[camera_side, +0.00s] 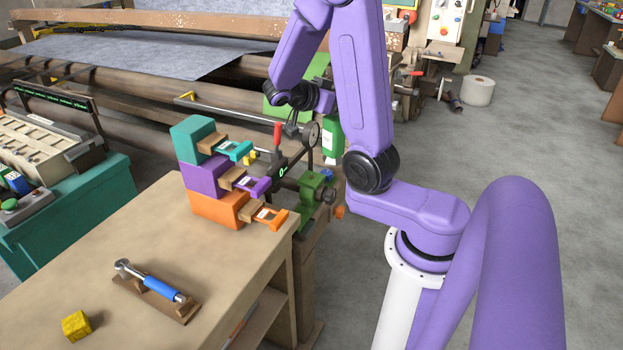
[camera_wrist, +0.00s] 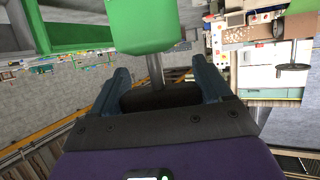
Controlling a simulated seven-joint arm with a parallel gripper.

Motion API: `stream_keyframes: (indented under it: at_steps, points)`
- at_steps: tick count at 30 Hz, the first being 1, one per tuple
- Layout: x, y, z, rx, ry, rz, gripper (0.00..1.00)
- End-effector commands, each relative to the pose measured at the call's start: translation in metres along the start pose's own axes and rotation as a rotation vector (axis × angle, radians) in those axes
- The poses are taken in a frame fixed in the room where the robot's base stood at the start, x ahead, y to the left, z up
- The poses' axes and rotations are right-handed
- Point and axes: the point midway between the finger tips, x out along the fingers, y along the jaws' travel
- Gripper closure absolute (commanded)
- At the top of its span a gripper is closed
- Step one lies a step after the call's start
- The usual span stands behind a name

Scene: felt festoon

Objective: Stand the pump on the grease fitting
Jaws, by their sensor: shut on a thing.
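A green body (camera_wrist: 147,24) with a grey rod, which I take for the pump, lies just beyond my gripper (camera_wrist: 163,80) in the wrist view. The rod runs back to a dark part between my two fingers, and they are shut on it. In the side view a green body with a pale label (camera_side: 332,140) hangs beside my arm link, apparently the same pump. My arm hides my fingertips and the upper part of the pump there. I cannot make out the grease fitting for certain in either view.
Stacked teal (camera_side: 191,139), purple (camera_side: 200,179) and orange (camera_side: 217,209) blocks are close by. A blue-handled tool (camera_side: 162,287) and yellow cube (camera_side: 75,325) lie on the table (camera_side: 120,235). Long rollers run behind.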

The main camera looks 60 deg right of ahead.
Motion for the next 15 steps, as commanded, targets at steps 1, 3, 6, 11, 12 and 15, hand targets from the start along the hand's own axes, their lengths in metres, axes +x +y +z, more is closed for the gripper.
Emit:
stream_keyframes:
  at_steps: [1,3,6,11,12,15]
  points:
    - [0.003,0.000,0.006,-0.003,0.002,0.001,0.99]
    - [0.005,-0.001,0.011,-0.001,0.002,-0.001,0.99]
    - [0.007,-0.002,0.016,0.001,0.002,-0.002,0.99]
    - [0.015,-0.016,0.022,0.002,0.001,0.001,0.99]
    - [0.018,-0.021,0.024,0.001,0.002,0.001,0.99]
    - [0.025,-0.038,0.029,0.001,0.002,0.000,0.99]
